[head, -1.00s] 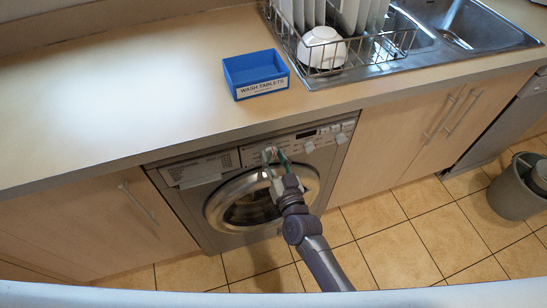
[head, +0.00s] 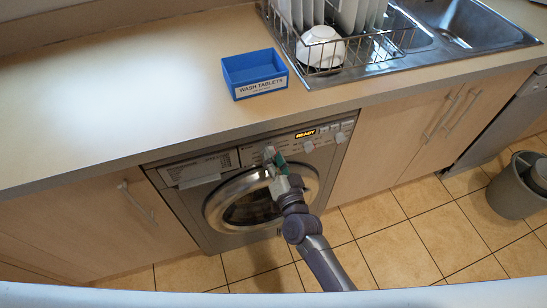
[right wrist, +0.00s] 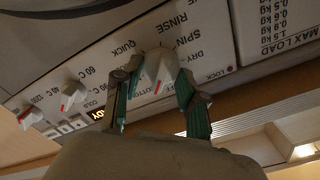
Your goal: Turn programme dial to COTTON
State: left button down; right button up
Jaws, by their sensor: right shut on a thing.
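The programme dial (right wrist: 158,66) is a pale knob with a red mark on the washing machine's panel (right wrist: 222,40). In the right wrist view its red mark lies beside a partly hidden label ending in "OTTON". QUICK, RINSE, SPIN and DRY labels are around it. My right gripper (right wrist: 160,92) has its green-padded fingers on both sides of the dial and is shut on it. In the head view the right gripper (head: 275,161) reaches the panel from below. The machine's display (head: 305,134) is lit amber and reads READY. My left gripper is out of view.
Two smaller knobs (right wrist: 73,97) (right wrist: 31,117) sit along the panel. The round machine door (head: 225,205) is shut below the fingers. The worktop (head: 120,110) overhangs above, with a blue WASH TABLETS box (head: 255,74) on it. A grey bin (head: 517,187) stands at right.

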jog(key=o, duration=1.1)
jog(key=v, duration=1.2)
